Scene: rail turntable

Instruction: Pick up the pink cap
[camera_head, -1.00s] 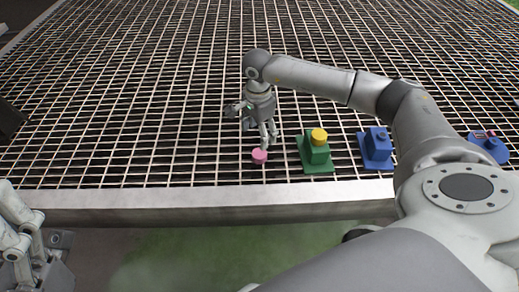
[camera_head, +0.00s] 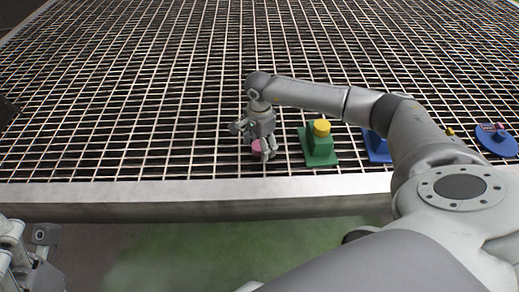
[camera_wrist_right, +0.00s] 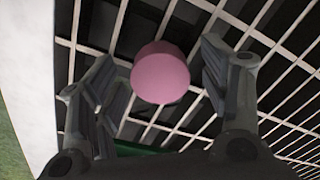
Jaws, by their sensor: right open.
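The pink cap (camera_head: 257,146) is on the metal grating near its front edge. In the right wrist view the cap (camera_wrist_right: 160,73) shows as a round pink disc between the two fingers. My right gripper (camera_head: 262,150) is down at the cap. In the right wrist view the gripper (camera_wrist_right: 158,85) is open, with a finger on each side of the cap and a gap to each. My left gripper (camera_head: 25,255) is at the lower left corner, partly cut off, and its jaws cannot be made out.
A green block with a yellow cap (camera_head: 320,147) stands just right of my right gripper. A blue block (camera_head: 377,147) is partly hidden behind my right arm, and a blue round base (camera_head: 497,140) lies farther right. The grating (camera_head: 120,130) left of the cap is clear.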

